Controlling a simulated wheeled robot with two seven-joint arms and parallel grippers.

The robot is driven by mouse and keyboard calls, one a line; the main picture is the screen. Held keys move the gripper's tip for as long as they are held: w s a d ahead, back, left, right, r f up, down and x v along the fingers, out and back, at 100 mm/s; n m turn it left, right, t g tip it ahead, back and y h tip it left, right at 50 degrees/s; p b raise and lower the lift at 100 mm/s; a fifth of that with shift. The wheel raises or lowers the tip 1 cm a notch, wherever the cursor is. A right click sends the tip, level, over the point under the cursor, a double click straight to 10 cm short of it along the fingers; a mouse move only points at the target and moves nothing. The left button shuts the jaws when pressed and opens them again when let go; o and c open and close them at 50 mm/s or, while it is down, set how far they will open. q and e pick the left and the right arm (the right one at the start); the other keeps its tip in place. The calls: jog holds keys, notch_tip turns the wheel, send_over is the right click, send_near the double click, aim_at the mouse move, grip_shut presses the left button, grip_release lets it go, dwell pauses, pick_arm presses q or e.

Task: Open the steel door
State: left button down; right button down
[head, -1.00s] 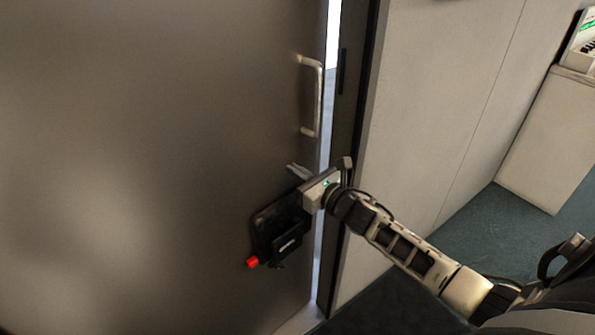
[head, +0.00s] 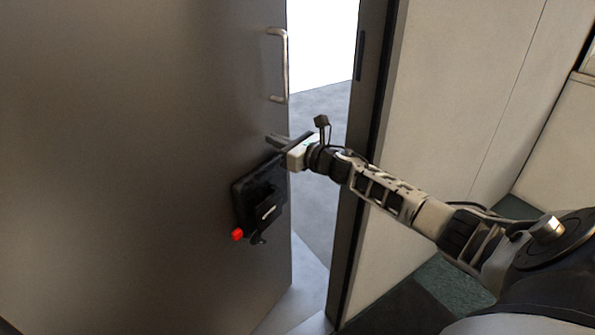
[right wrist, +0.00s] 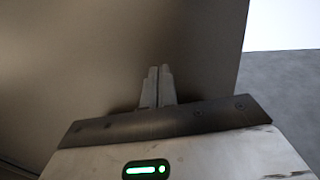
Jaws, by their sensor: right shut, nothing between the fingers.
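The steel door (head: 130,150) fills the left of the head view and stands ajar, with a bright gap along its right edge. My left gripper is not in view.
The dark door frame (head: 362,130) stands right of the gap, with a pale wall (head: 450,90) beside it. Through the gap a grey floor (head: 322,130) shows in bright light. My right arm reaches across in front of the frame.

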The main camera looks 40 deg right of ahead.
jog(key=shift+s, duration=0.1)
jog(key=shift+s, duration=0.3)
jog(key=v, duration=1.5)
jog(key=shift+s+d, duration=0.1)
